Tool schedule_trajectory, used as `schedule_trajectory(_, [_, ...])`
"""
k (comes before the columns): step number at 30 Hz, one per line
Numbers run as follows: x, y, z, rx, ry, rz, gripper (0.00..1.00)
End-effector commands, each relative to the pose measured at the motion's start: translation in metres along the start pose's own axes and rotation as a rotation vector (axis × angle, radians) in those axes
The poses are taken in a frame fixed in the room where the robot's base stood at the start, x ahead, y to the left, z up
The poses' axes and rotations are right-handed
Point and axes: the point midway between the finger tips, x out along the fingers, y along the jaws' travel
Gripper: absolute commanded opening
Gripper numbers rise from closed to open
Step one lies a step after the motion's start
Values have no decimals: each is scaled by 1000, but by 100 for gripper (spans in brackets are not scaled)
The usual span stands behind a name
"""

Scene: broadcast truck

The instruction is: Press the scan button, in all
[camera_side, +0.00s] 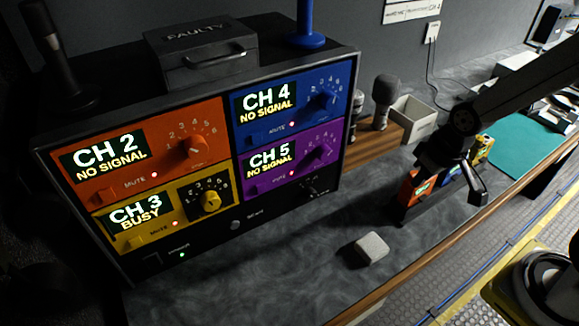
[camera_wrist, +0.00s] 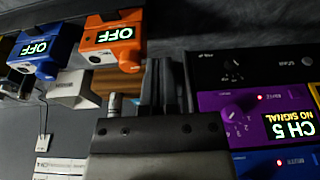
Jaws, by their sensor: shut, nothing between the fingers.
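The rack panel (camera_side: 235,170) carries a small grey round scan button (camera_side: 235,225) on its black lower strip, beside a small white label. In the wrist view the strip is upside down at the right, with the scan button (camera_wrist: 308,60) near the right edge. In the side view my dark wrist hangs above the bench, right of the panel and well apart from the button.
Orange (camera_side: 412,187) and blue (camera_side: 447,174) packs stand under my wrist. A pale block (camera_side: 371,248) lies on the bench in front of the panel. A microphone (camera_side: 385,100) and white box (camera_side: 413,118) stand behind. The bench directly before the strip looks clear.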

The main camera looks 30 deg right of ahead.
Motion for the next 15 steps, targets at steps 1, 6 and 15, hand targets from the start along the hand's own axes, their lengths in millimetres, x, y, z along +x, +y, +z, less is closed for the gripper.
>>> schedule_trajectory(1, [2,-3,-2,-5,6,-3,0])
schedule_trajectory(6, [12,-20,-15,-32,53,-21,0])
schedule_trajectory(15, [41,-81,-48,-108,209,-91,0])
